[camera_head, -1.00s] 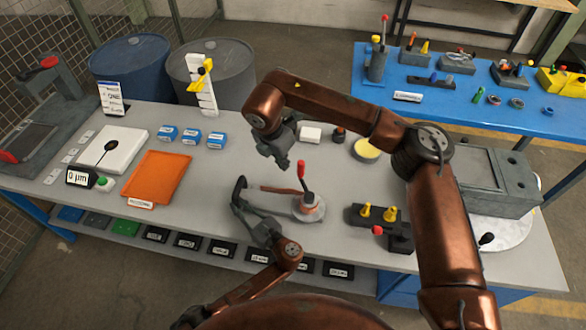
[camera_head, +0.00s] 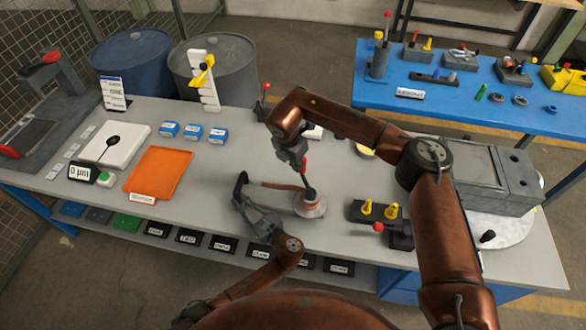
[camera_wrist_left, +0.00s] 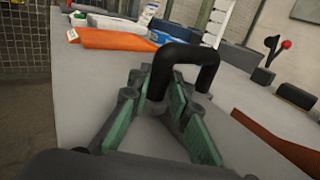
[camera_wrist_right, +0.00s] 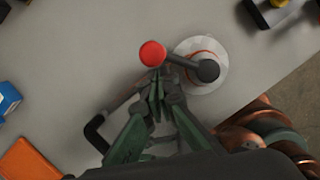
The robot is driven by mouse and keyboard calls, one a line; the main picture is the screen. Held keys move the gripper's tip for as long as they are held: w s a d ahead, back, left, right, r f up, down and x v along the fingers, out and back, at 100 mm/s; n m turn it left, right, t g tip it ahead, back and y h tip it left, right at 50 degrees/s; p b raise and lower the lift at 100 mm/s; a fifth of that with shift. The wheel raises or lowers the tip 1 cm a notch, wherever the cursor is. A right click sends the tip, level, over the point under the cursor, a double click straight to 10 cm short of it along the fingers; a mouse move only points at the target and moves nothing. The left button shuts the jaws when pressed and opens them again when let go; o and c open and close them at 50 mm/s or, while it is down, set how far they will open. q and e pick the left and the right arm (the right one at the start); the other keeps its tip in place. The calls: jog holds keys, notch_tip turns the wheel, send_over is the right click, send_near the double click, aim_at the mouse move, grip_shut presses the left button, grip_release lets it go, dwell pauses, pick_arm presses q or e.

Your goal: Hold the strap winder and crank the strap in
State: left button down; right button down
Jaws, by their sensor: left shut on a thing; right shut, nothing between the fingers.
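The strap winder (camera_head: 311,206) is a round pale drum with a reddish band, standing on the grey bench. Its dark crank arm (camera_wrist_right: 183,62) ends in a red knob (camera_wrist_right: 152,53). A brown strap (camera_head: 275,185) runs left from the drum towards a black bent handle (camera_head: 241,185). My left gripper (camera_wrist_left: 165,100) is shut on the black handle, which rises between its fingers in the left wrist view. My right gripper (camera_wrist_right: 160,88) is shut and empty, its tips just beside the red knob. In the head view it (camera_head: 301,160) is above the crank; contact is unclear.
An orange tray (camera_head: 158,174) and several blue boxes (camera_head: 193,133) lie to the left. A dark block with yellow pegs (camera_head: 365,210) stands close on the right. A red-tipped lever (camera_head: 262,103) stands behind.

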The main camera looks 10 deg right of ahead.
jog(key=shift+w+d+m, duration=0.25)
jog(key=shift+d+m, duration=0.1)
jog(key=shift+m, duration=0.25)
dwell(0.3)
